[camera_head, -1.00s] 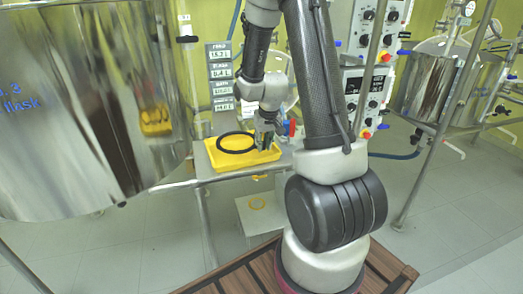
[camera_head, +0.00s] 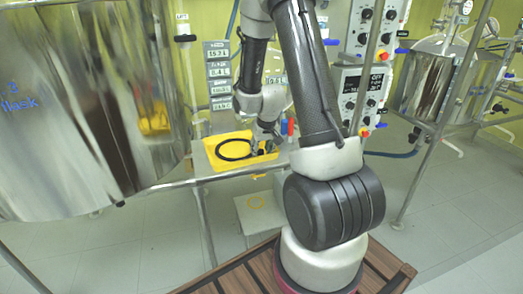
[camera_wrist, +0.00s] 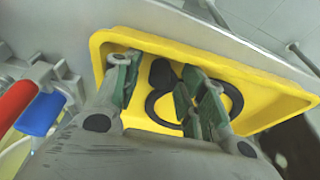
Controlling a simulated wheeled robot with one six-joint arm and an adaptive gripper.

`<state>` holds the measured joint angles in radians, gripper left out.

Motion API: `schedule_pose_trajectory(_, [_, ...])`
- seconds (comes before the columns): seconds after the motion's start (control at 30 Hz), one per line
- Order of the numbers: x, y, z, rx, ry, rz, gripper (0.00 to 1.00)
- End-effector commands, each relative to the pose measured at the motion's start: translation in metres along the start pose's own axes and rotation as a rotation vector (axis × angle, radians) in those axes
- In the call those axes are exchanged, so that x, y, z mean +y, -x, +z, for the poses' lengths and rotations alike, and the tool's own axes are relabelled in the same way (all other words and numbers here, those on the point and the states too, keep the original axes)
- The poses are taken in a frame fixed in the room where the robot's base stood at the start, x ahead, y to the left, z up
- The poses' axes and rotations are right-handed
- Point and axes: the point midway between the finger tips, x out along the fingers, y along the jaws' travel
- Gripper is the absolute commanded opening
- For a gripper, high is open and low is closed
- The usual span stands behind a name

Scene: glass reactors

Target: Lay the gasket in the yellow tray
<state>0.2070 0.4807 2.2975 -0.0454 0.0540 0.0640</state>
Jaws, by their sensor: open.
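The yellow tray (camera_head: 212,164) stands on the grey bench, and it also fills the middle of the wrist view (camera_wrist: 272,88). The gasket, a thin black ring (camera_head: 217,150) with a dark tab, lies within the tray's outline and appears to rest on its floor. The ring shows in the wrist view (camera_wrist: 151,108), partly hidden by a finger. My gripper (camera_head: 265,146) is at the right part of the tray. In the wrist view its fingers (camera_wrist: 163,92) are spread apart, with the gasket's tab seen between them.
A large polished vessel (camera_head: 80,110) stands at the left. Red and blue handles (camera_head: 287,128) are close to the right of my gripper, also large in the wrist view (camera_wrist: 40,112). A rail (camera_head: 170,184) runs along the bench front. Control boxes (camera_head: 362,95) are behind my arm.

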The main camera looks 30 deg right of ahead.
Motion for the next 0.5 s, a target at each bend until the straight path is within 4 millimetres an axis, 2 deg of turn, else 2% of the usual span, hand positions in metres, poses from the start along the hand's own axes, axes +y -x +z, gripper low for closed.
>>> schedule_pose_trajectory(0.17, [0.0,0.009,-0.002,0.002,0.001,0.0,0.41])
schedule_pose_trajectory(0.27, [0.0,0.026,-0.002,0.004,0.0,0.0,0.41])
schedule_pose_trajectory(0.5, [0.0,0.082,-0.002,0.005,0.0,0.0,0.41])
